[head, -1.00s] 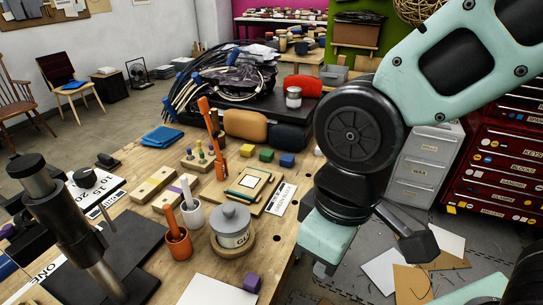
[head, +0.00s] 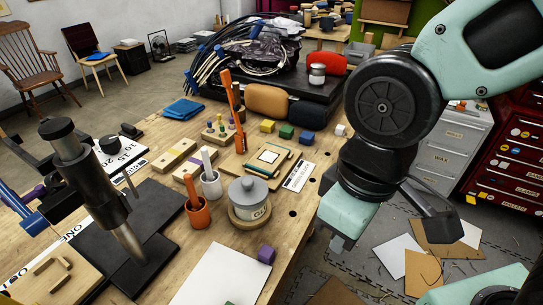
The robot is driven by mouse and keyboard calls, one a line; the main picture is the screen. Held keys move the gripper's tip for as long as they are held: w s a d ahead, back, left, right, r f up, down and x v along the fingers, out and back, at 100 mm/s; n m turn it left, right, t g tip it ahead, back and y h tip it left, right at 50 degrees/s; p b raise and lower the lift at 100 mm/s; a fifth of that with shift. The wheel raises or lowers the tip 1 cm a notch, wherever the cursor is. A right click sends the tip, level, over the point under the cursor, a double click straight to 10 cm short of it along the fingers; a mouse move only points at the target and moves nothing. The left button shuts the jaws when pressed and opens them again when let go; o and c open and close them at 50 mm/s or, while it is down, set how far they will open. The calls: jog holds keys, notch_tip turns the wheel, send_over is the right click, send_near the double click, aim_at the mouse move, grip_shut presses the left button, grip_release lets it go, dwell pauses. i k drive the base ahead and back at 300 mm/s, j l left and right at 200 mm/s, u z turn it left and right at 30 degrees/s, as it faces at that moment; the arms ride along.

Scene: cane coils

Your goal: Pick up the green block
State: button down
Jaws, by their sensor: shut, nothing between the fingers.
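The green block (head: 286,131) is a small cube on the wooden workbench (head: 310,145), in the head view above the centre. It stands between a yellow block (head: 267,126) and a blue block (head: 306,137), apart from both. My gripper (head: 338,244) hangs from my arm right of the bench's right edge, pointing down. It is shut and empty, well to the right of and nearer than the green block. Its fingertips show only small and partly.
Dark and tan cushions (head: 268,100) lie behind the blocks, with a white block (head: 341,130) to their right. A lidded glue pot (head: 249,197), orange cup (head: 197,215), white cup (head: 211,184) and purple block (head: 266,254) stand nearer. A black press (head: 90,180) stands left.

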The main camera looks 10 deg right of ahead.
aim_at(286, 131)
jog(key=i+l, duration=0.9)
jog(key=i, duration=0.15)
